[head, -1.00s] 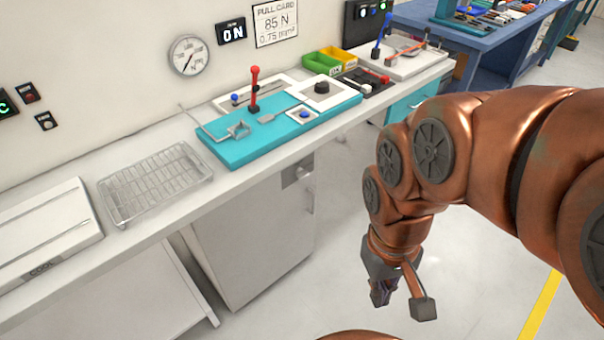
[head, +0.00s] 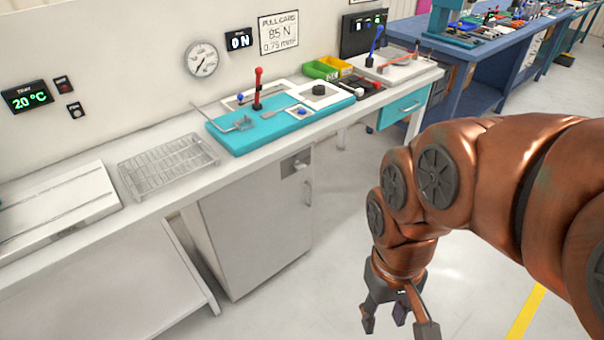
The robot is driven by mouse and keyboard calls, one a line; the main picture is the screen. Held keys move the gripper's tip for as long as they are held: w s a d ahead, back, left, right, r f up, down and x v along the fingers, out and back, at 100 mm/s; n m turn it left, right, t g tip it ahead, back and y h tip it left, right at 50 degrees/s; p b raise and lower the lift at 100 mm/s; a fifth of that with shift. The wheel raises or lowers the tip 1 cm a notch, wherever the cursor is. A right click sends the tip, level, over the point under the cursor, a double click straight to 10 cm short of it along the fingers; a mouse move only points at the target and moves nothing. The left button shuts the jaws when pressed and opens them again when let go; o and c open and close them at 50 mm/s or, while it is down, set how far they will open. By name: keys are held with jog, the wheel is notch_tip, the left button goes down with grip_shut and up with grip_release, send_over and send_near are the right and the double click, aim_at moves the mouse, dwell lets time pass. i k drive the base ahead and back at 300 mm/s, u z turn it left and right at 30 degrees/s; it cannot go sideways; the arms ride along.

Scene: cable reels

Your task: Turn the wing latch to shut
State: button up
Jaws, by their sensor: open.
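A white cabinet (head: 250,225) stands under the bench. A small grey metal fitting (head: 296,164), which looks like the wing latch, sits at the upper right of its front; its exact turn is too small to tell. A vertical bar handle (head: 308,193) is just below it. My gripper (head: 398,320) hangs at the lower right, pointing down, open and empty. It is apart from the cabinet, to the right of and lower in the picture than the fitting.
The bench top carries a wire rack (head: 168,167), a turquoise board (head: 245,139) with a red-knobbed lever (head: 258,88), and green and yellow bins (head: 322,70). Blue workbenches (head: 400,33) stand behind. The floor between cabinet and gripper is clear.

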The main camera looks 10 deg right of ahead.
aim_at(298, 165)
jog(key=u, duration=0.95)
jog(key=i, duration=0.6)
jog(key=z, duration=0.45)
